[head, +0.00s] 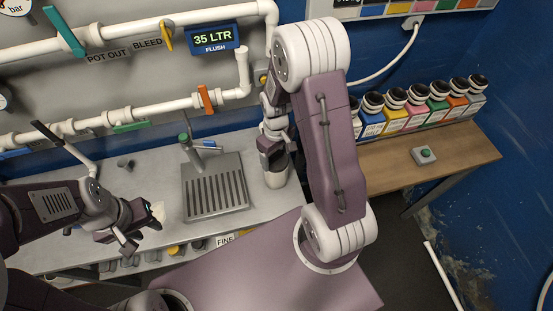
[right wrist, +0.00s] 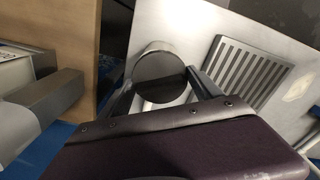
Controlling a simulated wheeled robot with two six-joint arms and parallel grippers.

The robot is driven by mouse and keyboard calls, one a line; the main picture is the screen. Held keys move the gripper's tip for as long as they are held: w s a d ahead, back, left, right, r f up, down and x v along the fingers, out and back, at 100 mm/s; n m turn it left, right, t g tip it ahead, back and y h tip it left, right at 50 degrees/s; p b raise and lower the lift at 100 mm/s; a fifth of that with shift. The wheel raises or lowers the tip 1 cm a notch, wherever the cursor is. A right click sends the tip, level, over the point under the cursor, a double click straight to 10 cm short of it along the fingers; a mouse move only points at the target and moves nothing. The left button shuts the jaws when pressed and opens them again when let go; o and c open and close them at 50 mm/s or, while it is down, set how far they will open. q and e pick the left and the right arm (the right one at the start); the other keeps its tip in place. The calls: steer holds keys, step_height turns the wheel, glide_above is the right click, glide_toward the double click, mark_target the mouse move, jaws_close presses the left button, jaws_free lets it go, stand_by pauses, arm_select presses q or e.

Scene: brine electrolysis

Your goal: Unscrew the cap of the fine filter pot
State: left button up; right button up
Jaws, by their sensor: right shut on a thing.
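The pale pot (head: 275,179) stands at the right end of the grey bench, beside the slotted drain tray. I take it to be the fine filter pot, as its own label does not show. My right gripper (head: 270,150) is over its top, and arm parts hide the cap in the head view. In the right wrist view a round dark-topped thing (right wrist: 160,78), likely the cap, sits between the two fingers of my right gripper (right wrist: 162,90), which is shut on it. My left gripper (head: 143,224) is above the bench's front left, with a small whitish patch at its fingers.
The drain tray (head: 216,188) with a green-topped tap is left of the pot. White pipes with coloured valves run along the wall. Several coloured bottles (head: 413,115) and a green button box (head: 424,155) occupy the wooden table at right. A FINE label (head: 225,239) marks the bench front.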

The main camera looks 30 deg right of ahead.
steer(key=n+p, duration=0.1)
steer(key=n, duration=0.2)
steer(key=shift+r, duration=0.15)
steer(key=n, duration=0.2)
steer(key=shift+n, duration=0.4)
steer(key=shift+n+p, duration=0.3)
steer(key=shift+n, duration=1.1)
steer(key=n, duration=0.3)
steer(key=shift+w+p, duration=0.1)
steer(key=shift+p, duration=0.25)
